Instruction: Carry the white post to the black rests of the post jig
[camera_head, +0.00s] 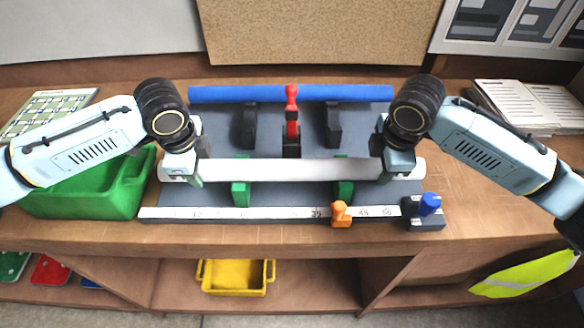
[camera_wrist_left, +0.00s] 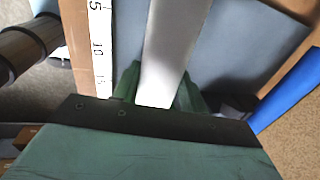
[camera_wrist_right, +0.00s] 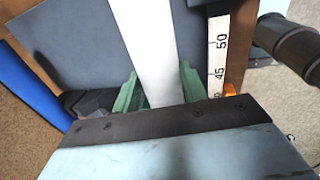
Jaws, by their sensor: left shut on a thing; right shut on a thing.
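The white post (camera_head: 290,170) lies level across the post jig (camera_head: 215,190), over its two green rests (camera_head: 240,194) (camera_head: 344,190). Green tips show just behind the post, but I cannot tell whether it touches them. My left gripper (camera_head: 186,172) is shut on the post near its left end. My right gripper (camera_head: 396,170) is shut on it near its right end. The post also runs between the fingers in the left wrist view (camera_wrist_left: 172,45) and right wrist view (camera_wrist_right: 145,45). The black rests (camera_head: 249,126) (camera_head: 333,126) stand farther back, both empty.
A blue bar (camera_head: 290,93) spans the jig's back edge. A red upright piece (camera_head: 292,125) stands between the black rests. A ruler strip (camera_head: 260,213), orange slider (camera_head: 340,213) and blue-topped block (camera_head: 428,208) line the front. A green bin (camera_head: 85,200) is left; papers (camera_head: 530,105) lie right.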

